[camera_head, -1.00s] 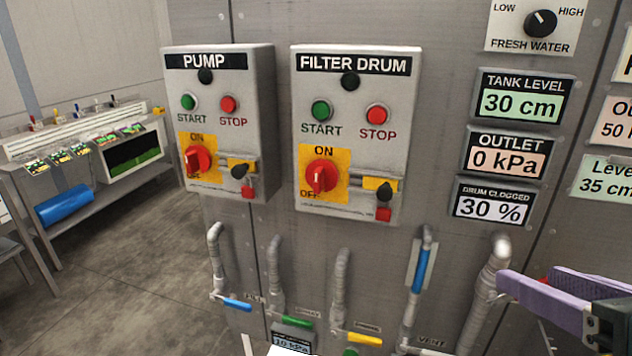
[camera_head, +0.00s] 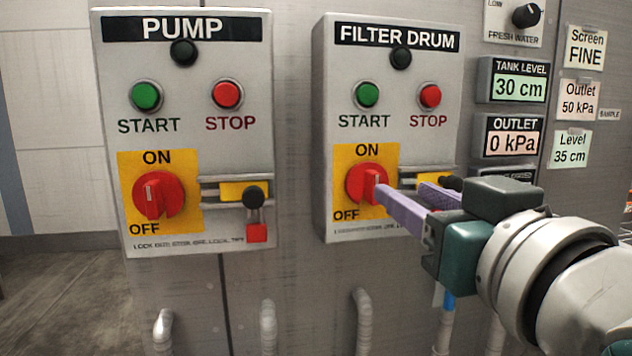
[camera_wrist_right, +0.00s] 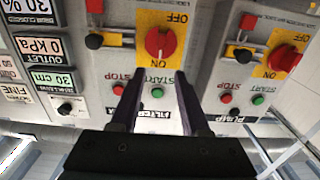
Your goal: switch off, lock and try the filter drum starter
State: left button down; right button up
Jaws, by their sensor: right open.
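The filter drum starter (camera_head: 340,120) is a grey box with a green START button (camera_head: 367,95), a red STOP button (camera_head: 430,96) and a red rotary handle (camera_head: 362,184) on a yellow ON/OFF plate. The handle's grip looks upright. Beside it, a yellow slide with a black knob (camera_head: 451,183) is partly hidden by my gripper. My right gripper (camera_head: 403,190) is open and empty; one fingertip overlaps the handle's right edge in the head view. In the right wrist view, upside down, the handle (camera_wrist_right: 160,43) lies beyond and between the open fingers (camera_wrist_right: 157,85). Contact cannot be told.
The similar pump starter (camera_head: 185,120) stands to the left, with its own red handle (camera_head: 158,195) and slide. Display panels (camera_head: 513,85) and paper labels are on the right. Pipes (camera_head: 364,315) rise below the boxes. Floor is open at lower left.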

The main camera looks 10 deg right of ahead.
aim_at(377, 176)
jog(key=w, duration=0.7)
jog(key=shift+w+a+p, duration=0.15)
jog(key=shift+w+p, duration=0.15)
grip_shut()
